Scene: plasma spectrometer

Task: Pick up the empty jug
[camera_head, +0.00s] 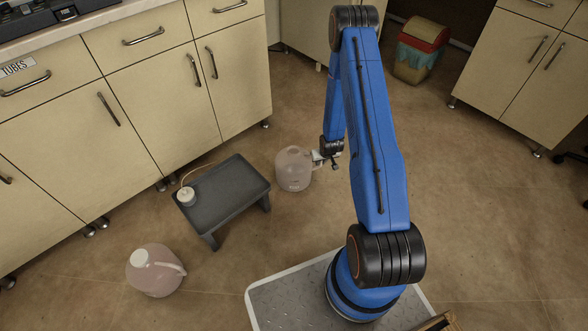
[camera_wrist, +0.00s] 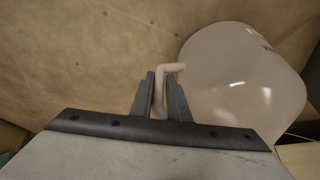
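A pale translucent jug (camera_head: 293,172) stands upright near the stool, at or close to the floor; I cannot tell whether it touches. In the wrist view the jug (camera_wrist: 240,85) fills the right side, with its thin handle (camera_wrist: 160,92) on its left. My gripper (camera_head: 318,158) is at the jug's right side in the head view. In the wrist view my gripper's fingers (camera_wrist: 160,90) lie close on both sides of the handle and look shut on it. A second jug (camera_head: 155,271) with a white cap and pinkish body stands at the lower left. Neither jug's contents are clear.
A dark grey stool (camera_head: 228,200) stands left of the near jug, with a small white cap and tube (camera_head: 187,196) on it. Cabinets (camera_head: 130,95) line the left, and others stand right (camera_head: 530,60). A bin (camera_head: 420,50) is at the back. Open floor lies behind the jug.

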